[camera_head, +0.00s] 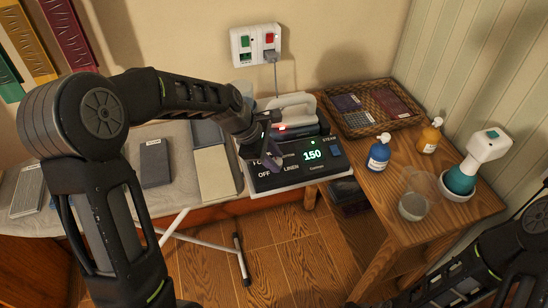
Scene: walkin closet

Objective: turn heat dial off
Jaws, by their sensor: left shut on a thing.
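The steam iron station has a black control panel (300,176) with a green "150" display (313,154) and printed words including "OFF" and "LINEN". My left gripper (271,160) points down onto the left-middle part of the panel and is shut on the heat dial there. The gripper's fingers hide most of the dial, so I cannot tell where its mark points. A white-and-dark iron (292,117) rests on the station behind the panel, with a small red light showing near it. My right arm shows at the lower right, but its gripper is out of view.
A wooden table (455,195) on the right holds a wicker tray (347,125), a blue bottle (378,155), an orange bottle (429,137), a clear cup (413,207) and a white-and-teal sprayer (462,180). A wall outlet (256,45) with red and green switches is behind.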

